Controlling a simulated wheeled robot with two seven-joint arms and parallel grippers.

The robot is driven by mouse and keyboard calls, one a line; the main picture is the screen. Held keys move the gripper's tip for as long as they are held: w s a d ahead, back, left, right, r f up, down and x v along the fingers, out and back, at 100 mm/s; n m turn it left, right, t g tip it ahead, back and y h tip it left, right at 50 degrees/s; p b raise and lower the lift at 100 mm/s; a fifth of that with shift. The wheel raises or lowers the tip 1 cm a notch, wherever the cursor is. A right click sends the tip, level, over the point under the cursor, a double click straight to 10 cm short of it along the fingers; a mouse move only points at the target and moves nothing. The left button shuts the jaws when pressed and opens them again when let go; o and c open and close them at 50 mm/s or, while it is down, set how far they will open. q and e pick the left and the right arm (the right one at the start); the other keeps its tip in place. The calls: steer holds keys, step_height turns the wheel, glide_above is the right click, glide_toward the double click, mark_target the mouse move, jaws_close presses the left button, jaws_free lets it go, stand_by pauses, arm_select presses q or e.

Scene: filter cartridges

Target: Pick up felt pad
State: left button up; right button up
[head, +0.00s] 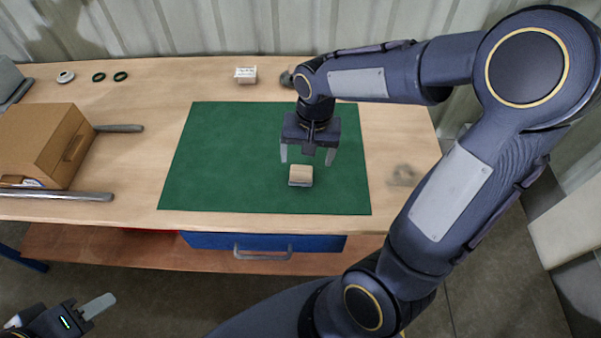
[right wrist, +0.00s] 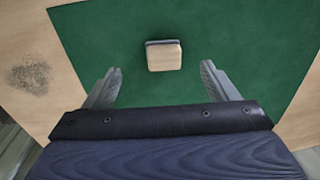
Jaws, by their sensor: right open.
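A small block with a pale wood-coloured top and a dark grey layer at its edge, which looks like the felt pad (head: 300,175), lies on the green mat (head: 225,160). In the right wrist view the felt pad (right wrist: 164,56) sits ahead of the fingers, about midway between them. My right gripper (head: 307,158) is above the mat, open and empty, a little behind the pad in the head view. It also shows open in the right wrist view (right wrist: 160,80). My left gripper (head: 98,307) is at the lower left, off the table; its jaw state is unclear.
A cardboard box (head: 50,135) stands at the left, with metal bars beside it. A small labelled box (head: 246,75), black rings (head: 110,77) and a white roll (head: 65,77) lie along the back. A blue drawer (head: 264,242) is under the tabletop. The mat around the pad is clear.

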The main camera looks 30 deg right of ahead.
mark_target(301, 170)
steer(key=w, duration=0.1)
steer(key=f, duration=0.1)
steer(key=w+f, duration=0.1)
steer(key=shift+w+d+f+g+h, duration=0.15)
steer(key=shift+w+d+g+h, duration=0.1)
steer(key=shift+w+g+h, duration=0.05)
steer(key=shift+m, duration=0.3)
steer(key=f, duration=0.8)
steer(key=shift+w+a, duration=0.15)
steer(key=shift+w, duration=0.05)
arm_select(q)
steer(key=shift+d+r, duration=0.15)
arm_select(e)
steer(key=c, duration=1.1)
steer(key=shift+r, duration=0.1)
steer(key=shift+r, duration=0.1)
